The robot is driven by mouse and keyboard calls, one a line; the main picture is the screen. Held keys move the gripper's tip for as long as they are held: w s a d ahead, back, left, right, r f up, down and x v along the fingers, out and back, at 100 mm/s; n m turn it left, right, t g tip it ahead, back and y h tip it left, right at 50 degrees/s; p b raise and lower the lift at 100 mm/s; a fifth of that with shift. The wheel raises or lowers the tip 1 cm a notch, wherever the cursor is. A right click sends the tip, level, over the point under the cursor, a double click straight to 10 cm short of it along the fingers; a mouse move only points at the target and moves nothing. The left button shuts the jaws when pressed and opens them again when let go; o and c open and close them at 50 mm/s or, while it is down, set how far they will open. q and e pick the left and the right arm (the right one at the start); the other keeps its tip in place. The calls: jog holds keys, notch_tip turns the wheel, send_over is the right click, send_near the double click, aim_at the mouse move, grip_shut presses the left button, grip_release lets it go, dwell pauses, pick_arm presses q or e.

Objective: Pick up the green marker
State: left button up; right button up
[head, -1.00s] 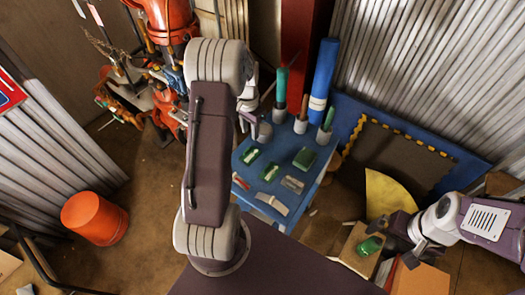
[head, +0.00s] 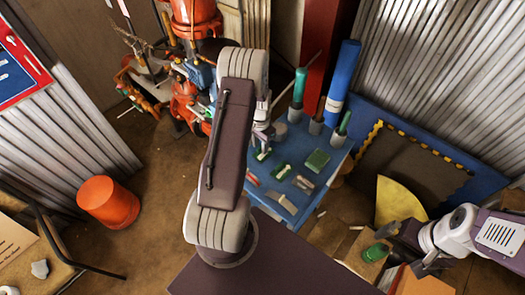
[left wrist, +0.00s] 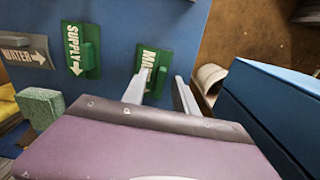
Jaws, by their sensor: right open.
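Two green plates with white lettering and raised grips lie on the blue table (head: 322,193); I cannot tell which is the marker meant. One reads "MA...", partly hidden by a finger, in the left wrist view (left wrist: 148,62); its edge shows under my left gripper in the head view (head: 262,155). The other reads "SUPPLY" with an arrow (left wrist: 82,50) and also shows in the head view (head: 281,172). My left gripper (left wrist: 160,92) is open and empty, its fingers over the "MA..." plate; the height gap is unclear. My right gripper (head: 428,262) is open at the right.
A grey "WATER" plate (left wrist: 27,50) and a green block (head: 318,158) lie nearby. Green, brown and dark-green-topped upright pieces stand in grey holders at the back, beside a blue cylinder (head: 342,78). A green object (head: 376,252) lies in a box near my right gripper.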

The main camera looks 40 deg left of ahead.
pick_arm(q)
jog(key=shift+f, duration=0.15)
grip_shut()
jog(key=shift+r, duration=0.6)
notch_tip(320, 180, up, 3)
jog(key=shift+w+r, duration=0.1)
jog(key=w+d+r+b, duration=0.1)
jog(key=d+r, duration=0.2)
jog(key=d, duration=0.3)
jog(key=w+d+r, duration=0.1)
jog(key=d+r, duration=0.3)
jog(key=d, duration=0.1)
jog(key=s+d+f+n, duration=0.1)
jog(key=s+d, duration=0.4)
jog(key=s, duration=0.1)
jog(key=shift+s+d+f+n, duration=0.15)
jog(key=shift+s+d+n, duration=0.1)
jog(key=shift+s+n, duration=0.05)
